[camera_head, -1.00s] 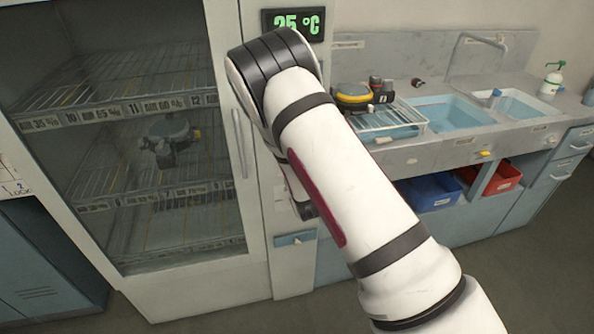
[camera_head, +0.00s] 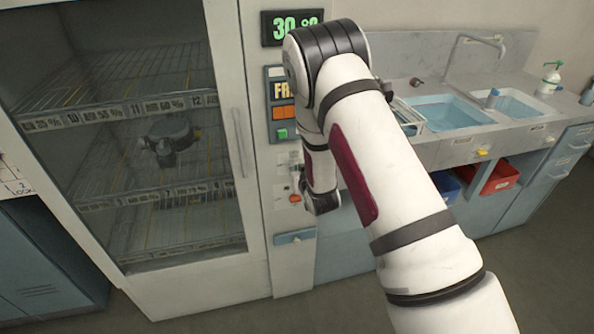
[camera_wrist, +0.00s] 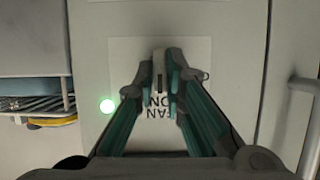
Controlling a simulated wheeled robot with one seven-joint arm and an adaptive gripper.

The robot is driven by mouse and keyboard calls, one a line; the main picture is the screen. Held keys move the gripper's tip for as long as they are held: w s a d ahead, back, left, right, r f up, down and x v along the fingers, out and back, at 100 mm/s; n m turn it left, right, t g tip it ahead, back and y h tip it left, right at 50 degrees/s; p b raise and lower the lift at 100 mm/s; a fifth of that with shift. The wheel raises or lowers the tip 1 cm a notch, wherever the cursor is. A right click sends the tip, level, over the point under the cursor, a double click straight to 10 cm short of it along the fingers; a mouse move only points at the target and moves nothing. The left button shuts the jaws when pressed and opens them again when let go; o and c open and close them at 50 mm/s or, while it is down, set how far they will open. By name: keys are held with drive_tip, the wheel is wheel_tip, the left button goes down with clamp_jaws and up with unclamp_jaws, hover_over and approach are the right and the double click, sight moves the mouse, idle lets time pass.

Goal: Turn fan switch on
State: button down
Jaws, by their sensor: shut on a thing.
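The fan switch (camera_wrist: 158,61) is a small grey lever on a pale plate (camera_wrist: 197,52) in the wrist view. The plate's lettering, "FAN" and "ON", shows upside down behind the fingers. My gripper (camera_wrist: 159,76) has its fingertips closed together around the lever.
A glass-fronted cabinet (camera_head: 240,215) with wire shelves stands left of the panel. A temperature display (camera_head: 283,30) reads about 30, above orange and green buttons. A sink counter (camera_head: 470,150) with bins below is at right. A handle (camera_wrist: 305,110) borders the wrist view.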

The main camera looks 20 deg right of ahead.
drive_tip(key=c, duration=1.7)
unclamp_jaws()
drive_tip(key=shift+o, duration=0.2)
drive_tip(key=shift+s, duration=0.1)
drive_tip(key=v, duration=1.1)
drive_tip(key=shift+s+r, duration=0.2)
drive_tip(key=shift+s, duration=0.15)
